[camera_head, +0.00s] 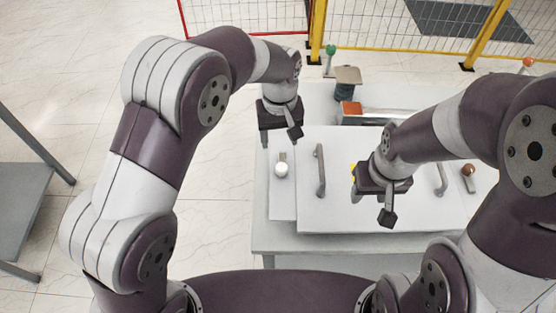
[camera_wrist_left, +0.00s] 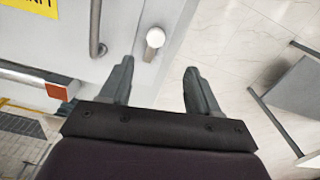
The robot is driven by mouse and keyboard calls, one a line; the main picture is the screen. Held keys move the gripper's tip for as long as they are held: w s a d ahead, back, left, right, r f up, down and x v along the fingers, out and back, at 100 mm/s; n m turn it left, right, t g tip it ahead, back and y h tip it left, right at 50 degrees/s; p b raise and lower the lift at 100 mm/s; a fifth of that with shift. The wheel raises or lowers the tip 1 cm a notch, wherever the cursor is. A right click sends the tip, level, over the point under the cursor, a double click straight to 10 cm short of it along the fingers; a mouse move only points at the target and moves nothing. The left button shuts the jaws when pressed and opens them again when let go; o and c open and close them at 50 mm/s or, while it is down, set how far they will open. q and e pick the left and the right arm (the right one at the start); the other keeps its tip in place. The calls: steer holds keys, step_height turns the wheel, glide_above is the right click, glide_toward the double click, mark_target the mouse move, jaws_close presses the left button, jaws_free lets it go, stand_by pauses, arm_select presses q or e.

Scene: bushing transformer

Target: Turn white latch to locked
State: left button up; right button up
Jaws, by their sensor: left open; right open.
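The white latch (camera_head: 281,170) is a round white knob on a short grey stem, on the narrow left strip of the pale cabinet top. In the left wrist view, its white knob (camera_wrist_left: 155,38) lies beyond my fingertips, roughly in line with the gap between them. My left gripper (camera_head: 281,136) is open and empty, apart from the latch and on its far side. Its two spread fingers (camera_wrist_left: 158,70) show in the left wrist view. My right gripper (camera_head: 372,208) is open and empty above the cabinet's panel.
A grey bar handle (camera_head: 320,170) stands just right of the latch. Another handle (camera_head: 441,179) and a brown-knobbed lever (camera_head: 468,170) are at the right. A red-ended bar (camera_head: 352,109) and green-knobbed lever (camera_head: 331,50) are behind.

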mark_target(282, 168)
arm_select(q)
steer(key=f+p, duration=0.1)
steer(key=f, duration=0.3)
steer(key=f+p, duration=0.1)
steer(key=f, duration=0.2)
steer(key=f+p, duration=0.1)
steer(key=f, duration=0.3)
steer(key=shift+d+f, duration=0.5)
steer(key=shift+f, duration=0.1)
steer(key=shift+a, duration=0.1)
steer(key=c, duration=1)
arm_select(e)
steer(key=r, duration=0.1)
steer(key=d+r, duration=0.1)
steer(key=r, duration=0.1)
steer(key=shift+w, duration=0.1)
